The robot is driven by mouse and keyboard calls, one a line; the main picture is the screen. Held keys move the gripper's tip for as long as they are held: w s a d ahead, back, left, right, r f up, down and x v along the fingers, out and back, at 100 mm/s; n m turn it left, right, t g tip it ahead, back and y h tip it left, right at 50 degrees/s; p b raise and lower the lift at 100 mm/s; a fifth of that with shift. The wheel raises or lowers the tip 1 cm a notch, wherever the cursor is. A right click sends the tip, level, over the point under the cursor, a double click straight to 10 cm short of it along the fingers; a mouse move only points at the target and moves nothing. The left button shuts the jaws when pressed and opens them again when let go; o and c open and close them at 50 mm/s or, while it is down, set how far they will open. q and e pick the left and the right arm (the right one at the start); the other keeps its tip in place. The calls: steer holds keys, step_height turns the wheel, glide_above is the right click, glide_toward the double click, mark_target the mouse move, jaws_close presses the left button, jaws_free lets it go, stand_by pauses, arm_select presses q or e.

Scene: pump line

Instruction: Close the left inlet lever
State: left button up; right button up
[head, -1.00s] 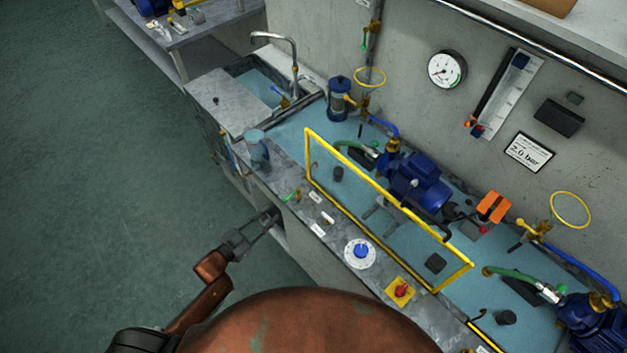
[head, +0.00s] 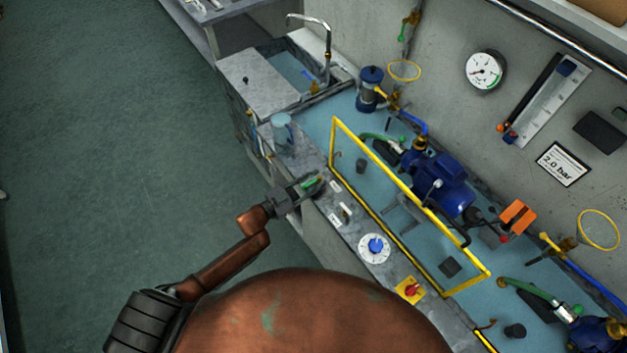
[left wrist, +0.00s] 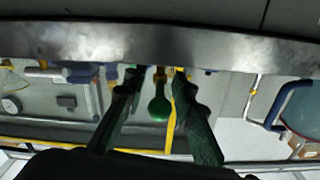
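A small lever with a green handle (head: 312,182) sits at the front edge of the grey counter, left of the yellow frame. My left gripper (head: 308,187) reaches it from the aisle side, with its fingers around the handle in the head view. In the left wrist view, the rounded green handle end (left wrist: 158,108) on a brass stem shows between the two spread dark fingers of the left gripper (left wrist: 155,76). A gap shows on both sides of the handle, so the gripper looks open. The lever's base is partly hidden by the fingers. My right gripper is not in view.
A yellow frame (head: 405,193) stands in front of the blue pump (head: 441,182). A blue-grey jug (head: 282,127) stands on the counter just beyond the lever. A white dial (head: 375,248) and a red switch on yellow (head: 410,290) lie along the front edge. The aisle floor is clear.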

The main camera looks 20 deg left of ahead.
arm_select(q)
steer(key=shift+c, duration=0.2)
jaws_close()
steer(key=shift+a, duration=0.1)
steer(key=shift+a, duration=0.1)
stand_by(0.4)
